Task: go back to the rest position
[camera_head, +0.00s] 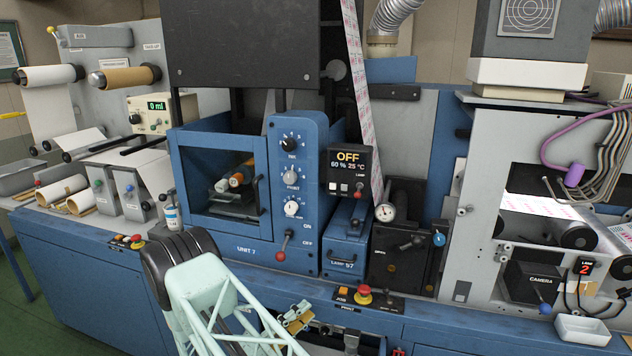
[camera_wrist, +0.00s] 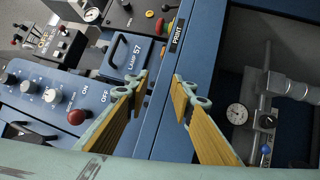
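My gripper (camera_wrist: 163,86) shows in the wrist view with its two yellow-padded fingers apart and nothing between them. In the head view my gripper (camera_head: 297,317) is low in the middle, in front of the blue machine's front edge, partly hidden by my pale green arm. The blue unit 7 housing (camera_head: 252,236) stands behind it with its dials and a red-knobbed lever (camera_head: 283,243). The lamp 57 box (camera_head: 346,246) is to the right of that housing. In the wrist view the fingertips appear close to the lamp 57 box (camera_wrist: 128,58); I cannot tell the exact gap.
A red push button (camera_head: 363,293) sits on the front ledge near my gripper. The lamp display (camera_head: 350,161) reads OFF. A camera box (camera_head: 532,283) and a white tray (camera_head: 582,331) are at right. An open cavity with a gauge (camera_wrist: 237,114) lies below the ledge.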

